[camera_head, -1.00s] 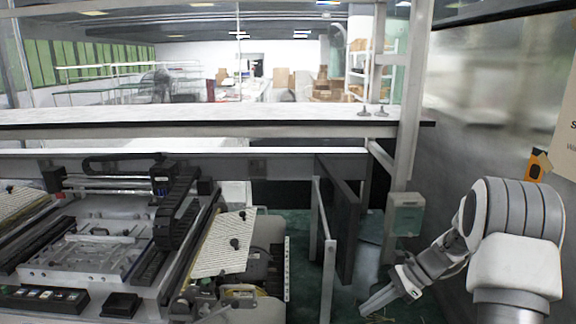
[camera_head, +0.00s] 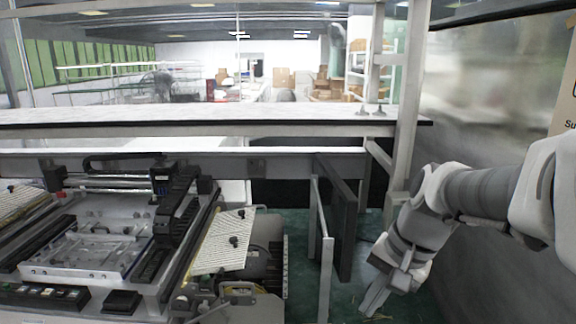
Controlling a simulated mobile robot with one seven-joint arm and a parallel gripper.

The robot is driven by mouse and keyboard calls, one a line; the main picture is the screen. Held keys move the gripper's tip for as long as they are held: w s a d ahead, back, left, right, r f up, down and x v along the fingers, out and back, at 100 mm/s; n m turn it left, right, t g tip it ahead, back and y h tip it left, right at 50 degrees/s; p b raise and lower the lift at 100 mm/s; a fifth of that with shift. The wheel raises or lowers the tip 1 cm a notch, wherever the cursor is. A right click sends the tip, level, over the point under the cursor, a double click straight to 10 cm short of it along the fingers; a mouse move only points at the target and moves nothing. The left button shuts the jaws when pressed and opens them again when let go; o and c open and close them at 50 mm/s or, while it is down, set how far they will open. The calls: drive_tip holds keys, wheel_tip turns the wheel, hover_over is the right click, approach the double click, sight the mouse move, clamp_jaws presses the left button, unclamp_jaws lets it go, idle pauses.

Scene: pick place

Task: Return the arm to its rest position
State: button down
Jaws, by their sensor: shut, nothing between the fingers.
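My gripper (camera_head: 375,301) is at the lower right of the head view, at the end of my white and grey arm. It points down and to the left over the green floor. Its fingers are together with nothing between them. No object touches it in this view. The arm reaches in from the right edge, with its upper links large and close to the camera.
A grey machine (camera_head: 90,245) with a rail and flat plates fills the lower left. A dark upright panel (camera_head: 338,215) and a pale post (camera_head: 326,275) stand left of my gripper. A grey wall (camera_head: 490,110) is behind the arm. Green floor (camera_head: 300,235) shows between.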

drive_tip(key=s+r+n+t+h, duration=0.2)
drive_tip(key=s+n, duration=0.5)
drive_tip(key=s, duration=0.4)
drive_tip(key=shift+r+t+h, duration=0.4)
drive_tip(key=shift+r+t, duration=0.05)
drive_tip(key=shift+t, duration=0.45)
